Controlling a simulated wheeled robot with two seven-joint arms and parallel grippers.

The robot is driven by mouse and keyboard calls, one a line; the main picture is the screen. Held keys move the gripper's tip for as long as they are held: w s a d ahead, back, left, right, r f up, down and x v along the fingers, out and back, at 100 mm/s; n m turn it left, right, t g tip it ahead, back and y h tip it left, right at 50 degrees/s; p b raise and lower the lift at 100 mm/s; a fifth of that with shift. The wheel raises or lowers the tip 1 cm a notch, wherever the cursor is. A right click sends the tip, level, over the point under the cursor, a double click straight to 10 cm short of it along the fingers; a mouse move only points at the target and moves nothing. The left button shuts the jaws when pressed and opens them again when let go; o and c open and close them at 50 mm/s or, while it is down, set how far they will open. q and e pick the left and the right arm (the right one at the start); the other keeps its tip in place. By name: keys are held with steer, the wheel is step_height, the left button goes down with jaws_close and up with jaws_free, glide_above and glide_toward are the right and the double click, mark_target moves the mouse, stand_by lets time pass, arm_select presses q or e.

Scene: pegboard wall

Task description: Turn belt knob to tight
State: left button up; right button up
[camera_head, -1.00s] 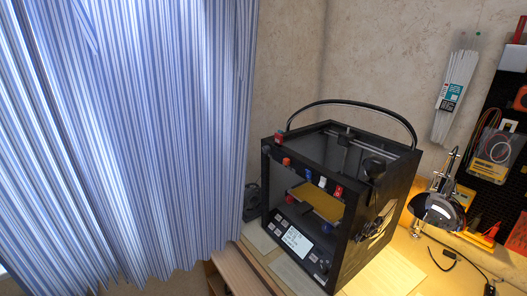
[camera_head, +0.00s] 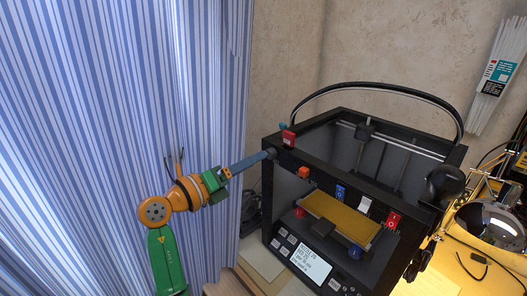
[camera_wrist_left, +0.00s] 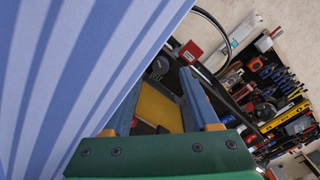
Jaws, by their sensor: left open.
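The black box-shaped printer (camera_head: 380,227) stands on the right. A small dark round knob (camera_head: 269,154) is at its upper left front corner, by the tip of my left gripper (camera_head: 266,157); I cannot tell if they touch, or if this is the belt knob. A red piece with a teal top (camera_head: 288,138) sits on the top edge beside it, also seen in the left wrist view (camera_wrist_left: 190,52). In that view my left gripper (camera_wrist_left: 162,82) is open, blue fingers apart, with nothing clearly held. My right gripper is not in view.
A striped blue curtain (camera_head: 110,100) fills the left and hides part of the wrist view. The printer front carries an orange block (camera_head: 303,172), other coloured pieces and a lit screen (camera_head: 309,262). A black cable (camera_head: 385,88) arches above. A lamp (camera_head: 492,222) stands at the right.

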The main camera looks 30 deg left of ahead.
mark_target(269, 155)
arm_select(q)
steer(key=x, duration=0.3)
steer(key=shift+w+d, duration=0.15)
steer(key=shift+d, duration=0.25)
steer(key=shift+w+a+f, duration=0.2)
steer(key=shift+w+a, duration=0.05)
steer(key=shift+a, duration=0.15)
steer(key=shift+s+d+r, duration=0.1)
steer(key=shift+s+d, duration=0.05)
steer(key=shift+s, duration=0.05)
steer(key=c, duration=0.6)
jaws_close()
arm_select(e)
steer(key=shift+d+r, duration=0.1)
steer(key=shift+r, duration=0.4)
